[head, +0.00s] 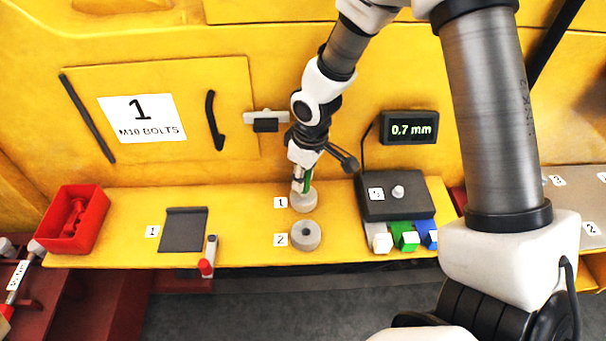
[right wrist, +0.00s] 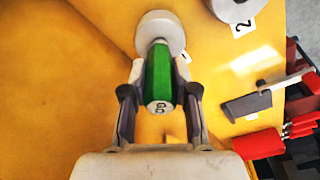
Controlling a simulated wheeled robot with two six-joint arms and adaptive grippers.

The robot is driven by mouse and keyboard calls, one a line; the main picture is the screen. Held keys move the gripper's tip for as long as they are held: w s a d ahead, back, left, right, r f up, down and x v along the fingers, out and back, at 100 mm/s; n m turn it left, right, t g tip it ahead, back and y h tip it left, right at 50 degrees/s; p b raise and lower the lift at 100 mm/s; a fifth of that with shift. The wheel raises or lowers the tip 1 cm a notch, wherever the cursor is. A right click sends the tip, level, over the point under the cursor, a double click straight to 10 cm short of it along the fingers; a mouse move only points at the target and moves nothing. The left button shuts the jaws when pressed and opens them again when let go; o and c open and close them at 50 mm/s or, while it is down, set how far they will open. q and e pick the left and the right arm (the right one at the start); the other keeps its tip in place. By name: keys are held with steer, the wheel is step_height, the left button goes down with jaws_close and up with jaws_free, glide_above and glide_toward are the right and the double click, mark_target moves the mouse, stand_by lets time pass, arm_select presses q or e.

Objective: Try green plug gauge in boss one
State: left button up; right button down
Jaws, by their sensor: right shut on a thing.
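My right gripper (head: 302,184) is shut on the green plug gauge (head: 307,183), right over boss one (head: 303,203), a grey round boss beside the label 1. In the right wrist view the green gauge (right wrist: 160,75) lies between both fingers, with its marked end toward the camera. Its far end meets the face of boss one (right wrist: 163,25); I cannot tell whether it has entered the bore. Boss two (head: 306,236), with its hole showing, stands in front of boss one and is free. My left gripper is not in view.
A dark box (head: 405,200) with a grey knob stands right of the bosses, with white, green and blue blocks at its front. A display (head: 409,127) reads 0.7 mm. A red bin (head: 73,219), a dark pad (head: 184,230) and a red-ended tool (head: 208,257) are left.

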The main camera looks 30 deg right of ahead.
steer(key=shift+f+b, duration=0.4)
steer(key=shift+f, duration=0.15)
stand_by(0.4)
stand_by(0.6)
steer(key=c, duration=0.8)
jaws_free()
steer(key=r+p, duration=0.4)
steer(key=r, duration=0.4)
steer(key=s+r+p, duration=0.1)
steer(key=r+p, duration=0.3)
steer(key=r, duration=0.4)
steer(key=r+p, duration=0.4)
steer(key=r, duration=0.4)
steer(key=shift+s+d+p, duration=0.2)
steer(key=shift+d+p, duration=0.1)
